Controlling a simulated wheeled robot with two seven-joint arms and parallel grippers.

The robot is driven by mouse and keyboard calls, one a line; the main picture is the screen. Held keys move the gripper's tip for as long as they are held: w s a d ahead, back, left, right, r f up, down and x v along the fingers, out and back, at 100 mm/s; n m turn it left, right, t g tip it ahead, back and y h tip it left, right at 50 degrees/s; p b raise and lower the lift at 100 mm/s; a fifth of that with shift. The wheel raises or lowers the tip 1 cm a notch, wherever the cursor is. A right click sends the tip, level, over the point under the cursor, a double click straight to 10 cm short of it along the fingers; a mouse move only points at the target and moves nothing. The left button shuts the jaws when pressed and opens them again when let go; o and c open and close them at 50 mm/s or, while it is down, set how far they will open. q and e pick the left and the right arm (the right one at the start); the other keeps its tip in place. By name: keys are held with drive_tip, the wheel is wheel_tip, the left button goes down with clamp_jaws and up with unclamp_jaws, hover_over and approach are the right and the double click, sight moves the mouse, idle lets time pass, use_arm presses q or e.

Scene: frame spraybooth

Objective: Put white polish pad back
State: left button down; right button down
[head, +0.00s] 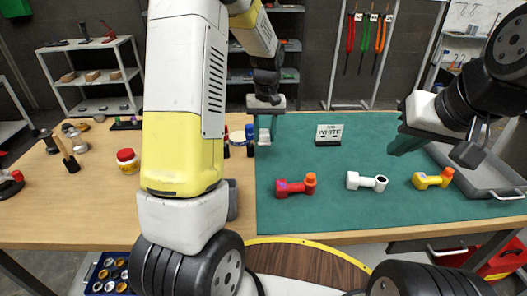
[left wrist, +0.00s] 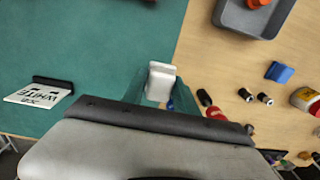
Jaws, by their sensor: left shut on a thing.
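The white polish pad (head: 264,137) is a small white block between the fingers of my left gripper (head: 264,128), which is shut on it. It also shows between the teal fingertips in the left wrist view (left wrist: 160,80). It is over the left part of the green mat (head: 335,215), near the mat's left edge; whether it touches the mat cannot be told. A WHITE sign (head: 329,134) stands to its right, apart from it, and shows in the left wrist view (left wrist: 38,95). My right gripper (head: 405,146) is above the mat's right side, seen edge-on, with no object visible in it.
A grey tray (head: 507,191) is at the right. Small bottles and a grey bin (left wrist: 235,22) stand on the wood left of the mat, partly behind my left arm.

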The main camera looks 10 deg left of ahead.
sight(263, 167)
use_arm(q)
drive_tip(key=shift+a+f, duration=0.15)
drive_tip(key=shift+f, duration=0.05)
wheel_tip(263, 167, down, 10)
drive_tip(key=shift+r, duration=0.2)
drive_tip(key=shift+f, duration=0.15)
drive_tip(key=c, duration=0.9)
unclamp_jaws()
drive_tip(key=shift+c, duration=0.2)
